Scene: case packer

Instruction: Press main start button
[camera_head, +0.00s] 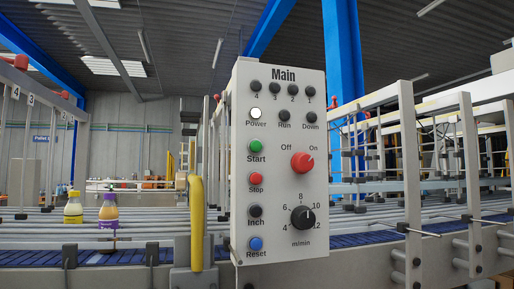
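The main control panel (281,160) is a tall light-grey box labelled "Main", facing me in the middle of the view. Its green start button (255,147) sits in the left column above the "Start" label. Just below it is the red stop button (255,179), then a black inch button (255,211) and a blue reset button (255,243). A red rotary switch (302,162) sits between "Off" and "On", its pointer towards "On". The power lamp (255,114) looks white. Neither of my grippers shows in the view.
A conveyor with a blue belt (350,239) runs behind the panel. A yellow curved handle (197,222) stands just left of the panel. Metal guard posts (411,190) stand at right.

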